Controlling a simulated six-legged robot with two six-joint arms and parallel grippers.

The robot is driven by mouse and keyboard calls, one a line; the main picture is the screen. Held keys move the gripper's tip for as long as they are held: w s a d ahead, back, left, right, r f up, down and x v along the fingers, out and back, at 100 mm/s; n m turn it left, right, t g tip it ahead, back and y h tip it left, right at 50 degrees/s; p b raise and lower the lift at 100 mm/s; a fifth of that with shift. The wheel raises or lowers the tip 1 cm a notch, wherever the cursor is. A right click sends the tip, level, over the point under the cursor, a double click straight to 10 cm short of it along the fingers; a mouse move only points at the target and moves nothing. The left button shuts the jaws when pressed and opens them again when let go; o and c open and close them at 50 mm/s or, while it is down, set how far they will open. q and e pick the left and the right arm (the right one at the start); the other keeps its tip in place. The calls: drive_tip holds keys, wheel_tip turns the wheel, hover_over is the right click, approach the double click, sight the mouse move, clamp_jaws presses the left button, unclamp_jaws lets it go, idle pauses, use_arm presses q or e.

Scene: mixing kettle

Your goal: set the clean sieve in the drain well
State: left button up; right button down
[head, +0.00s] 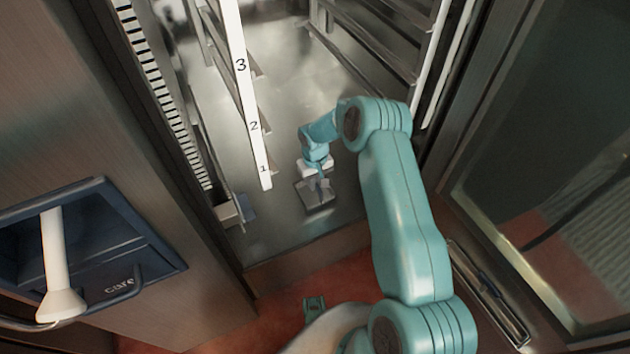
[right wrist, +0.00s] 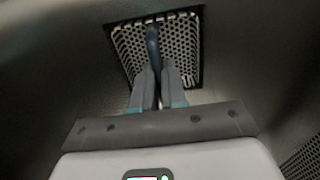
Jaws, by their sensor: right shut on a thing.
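The sieve (right wrist: 183,45) is a square perforated plate with a pale rim and a dark upright handle (right wrist: 153,45). My right gripper (right wrist: 157,88) is shut on the handle, with the sieve beyond its fingertips. In the head view my right gripper (head: 319,180) is low inside the steel chamber, over the sieve (head: 316,200) at the floor. A dark square border, likely the drain well (right wrist: 202,20), shows around part of the sieve. I cannot tell whether the sieve rests in it or hangs just above. My left gripper is not in view.
Rack rails line both chamber sides; a white strip (head: 247,95) numbered 1 to 3 stands to the left of my gripper. A small box and blue piece (head: 247,208) sit at the left wall.

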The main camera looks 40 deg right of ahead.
drive_tip(key=shift+f+b, duration=0.35)
drive_tip(key=shift+b, duration=0.05)
idle(0.6)
drive_tip(key=c, duration=1.1)
unclamp_jaws()
drive_tip(key=shift+f, duration=0.15)
drive_tip(key=o, duration=0.5)
drive_tip(key=shift+r, duration=0.2)
drive_tip(key=shift+r+p, duration=2.05)
drive_tip(key=shift+r, duration=1.45)
